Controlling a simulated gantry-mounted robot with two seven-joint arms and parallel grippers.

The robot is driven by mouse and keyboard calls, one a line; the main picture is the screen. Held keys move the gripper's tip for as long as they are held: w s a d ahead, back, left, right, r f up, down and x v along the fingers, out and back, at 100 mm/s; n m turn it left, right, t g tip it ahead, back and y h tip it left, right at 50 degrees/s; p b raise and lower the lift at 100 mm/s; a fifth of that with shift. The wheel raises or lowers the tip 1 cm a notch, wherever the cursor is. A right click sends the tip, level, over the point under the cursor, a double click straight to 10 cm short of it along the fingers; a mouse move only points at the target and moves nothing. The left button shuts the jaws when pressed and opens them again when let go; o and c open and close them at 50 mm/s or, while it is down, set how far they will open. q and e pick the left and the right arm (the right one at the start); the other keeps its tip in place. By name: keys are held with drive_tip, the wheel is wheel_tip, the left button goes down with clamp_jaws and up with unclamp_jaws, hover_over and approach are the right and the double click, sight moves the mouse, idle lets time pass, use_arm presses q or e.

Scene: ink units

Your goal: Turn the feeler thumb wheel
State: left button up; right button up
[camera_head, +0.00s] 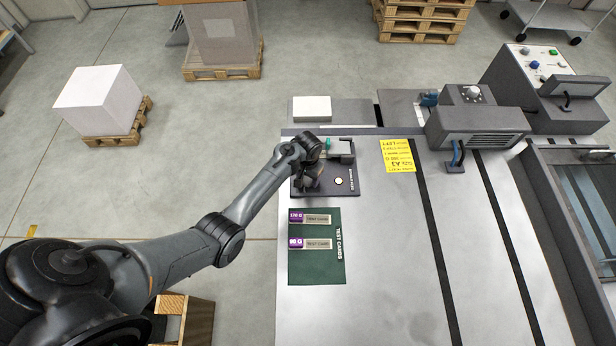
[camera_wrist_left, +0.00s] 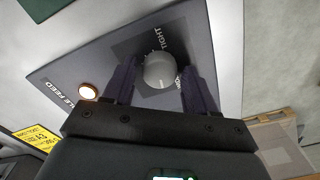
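The feeler thumb wheel is a pale grey round knob (camera_wrist_left: 158,71) on a dark square patch of the feeder plate, with "TIGHT" lettered beside it. In the head view my left gripper (camera_head: 312,180) is over the left part of the dark feeder plate (camera_head: 345,187) and hides the wheel. In the left wrist view my left gripper (camera_wrist_left: 160,82) has its two dark fingers on either side of the wheel, apart, with small gaps showing between fingers and wheel. A lit round button (camera_wrist_left: 87,91) is on the plate. My right gripper is not in view.
A green test-card mat (camera_head: 318,270) with two cards lies in front of the plate. A yellow label (camera_head: 397,156) is to its right. A white block (camera_head: 312,109) and a grey machine head (camera_head: 478,128) stand behind. The table front is clear.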

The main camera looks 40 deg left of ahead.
use_arm(q)
drive_tip(key=c, duration=0.8)
drive_tip(key=shift+r+p, duration=0.2)
drive_tip(key=shift+p, duration=0.15)
drive_tip(key=shift+r+m+p, duration=0.1)
drive_tip(key=shift+m+p, duration=1)
drive_tip(key=shift+m, duration=0.6)
drive_tip(key=shift+f+m, duration=0.3)
drive_tip(key=shift+m, duration=0.1)
drive_tip(key=o, duration=1.1)
drive_tip(key=shift+c, duration=0.2)
